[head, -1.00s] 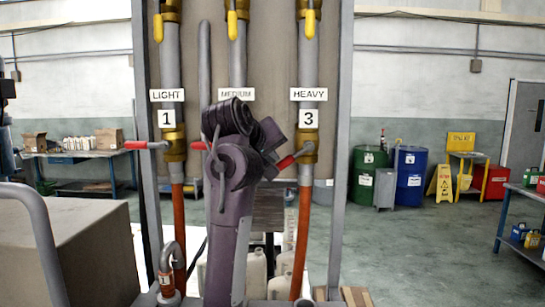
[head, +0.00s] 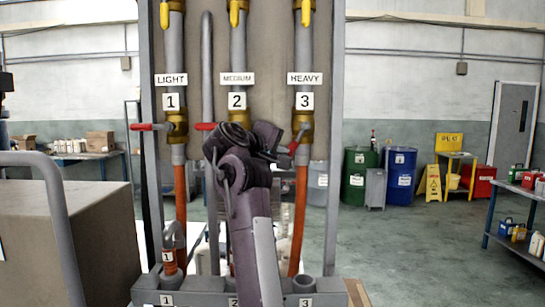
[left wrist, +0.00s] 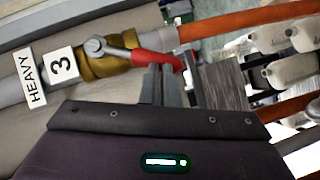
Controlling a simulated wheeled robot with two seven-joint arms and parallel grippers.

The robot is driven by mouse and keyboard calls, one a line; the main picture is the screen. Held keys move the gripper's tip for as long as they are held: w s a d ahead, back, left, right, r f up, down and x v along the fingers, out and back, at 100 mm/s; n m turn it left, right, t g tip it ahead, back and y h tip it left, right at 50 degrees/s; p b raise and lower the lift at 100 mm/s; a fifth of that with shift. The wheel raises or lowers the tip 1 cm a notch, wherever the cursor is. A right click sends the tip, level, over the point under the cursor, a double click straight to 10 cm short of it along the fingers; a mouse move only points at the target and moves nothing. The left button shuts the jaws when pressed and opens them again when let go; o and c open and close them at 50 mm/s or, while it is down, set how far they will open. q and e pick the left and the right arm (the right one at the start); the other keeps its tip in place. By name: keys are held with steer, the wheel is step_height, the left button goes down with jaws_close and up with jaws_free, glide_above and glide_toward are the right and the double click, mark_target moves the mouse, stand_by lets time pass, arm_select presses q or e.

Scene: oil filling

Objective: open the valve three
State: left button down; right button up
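Valve three is a brass valve (head: 303,121) on the right pipe, below the HEAVY label and the number 3 plate (head: 304,101). Its grey lever with a red grip (head: 292,148) slants steeply down and left. In the left wrist view, the brass body (left wrist: 100,68) and red grip (left wrist: 155,64) show; the lever runs nearly along the pipe. My left gripper (left wrist: 168,84) is at the red grip's end. Its grey fingers overlap the grip in the picture, and whether they clamp it is hidden. My right gripper is not in view.
Valve one (head: 176,126) and valve two have red levers pointing left, roughly level. An orange hose (head: 299,225) hangs below valve three. A grey frame post (head: 335,130) stands right of it. A large box (head: 75,225) stands at left. Open floor lies to the right.

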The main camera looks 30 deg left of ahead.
arm_select(q)
steer(key=shift+w+d+f+b, duration=0.5)
steer(key=shift+w+d+f, duration=0.35)
steer(key=shift+d+f, duration=0.15)
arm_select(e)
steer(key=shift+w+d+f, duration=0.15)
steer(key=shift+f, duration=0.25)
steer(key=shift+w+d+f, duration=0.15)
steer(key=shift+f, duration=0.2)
arm_select(q)
steer(key=shift+d, duration=0.1)
steer(key=shift+f, duration=0.1)
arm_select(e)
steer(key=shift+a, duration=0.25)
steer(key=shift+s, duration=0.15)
